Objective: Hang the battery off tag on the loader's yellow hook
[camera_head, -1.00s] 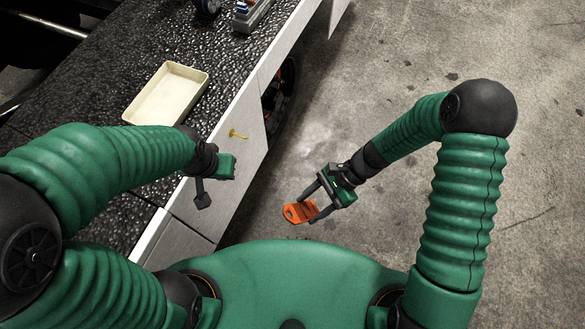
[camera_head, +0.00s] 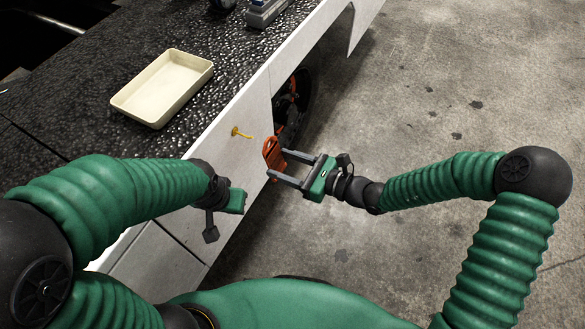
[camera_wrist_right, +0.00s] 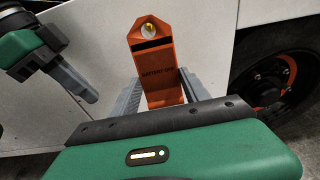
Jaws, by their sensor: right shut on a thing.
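The orange battery off tag (camera_head: 272,156) is held upright in my right gripper (camera_head: 282,166), which is shut on it. In the right wrist view the tag (camera_wrist_right: 158,70) stands between the two fingers (camera_wrist_right: 158,95), with its holed end up. The yellow hook (camera_head: 240,133) sticks out of the loader's pale side panel, a little left of and above the tag in the head view.
A cream tray (camera_head: 190,97) lies on the dark textured loader top. A wheel with orange parts (camera_head: 292,100) sits beneath the panel's far edge, also seen in the right wrist view (camera_wrist_right: 272,80). Open concrete floor (camera_head: 430,100) lies to the right.

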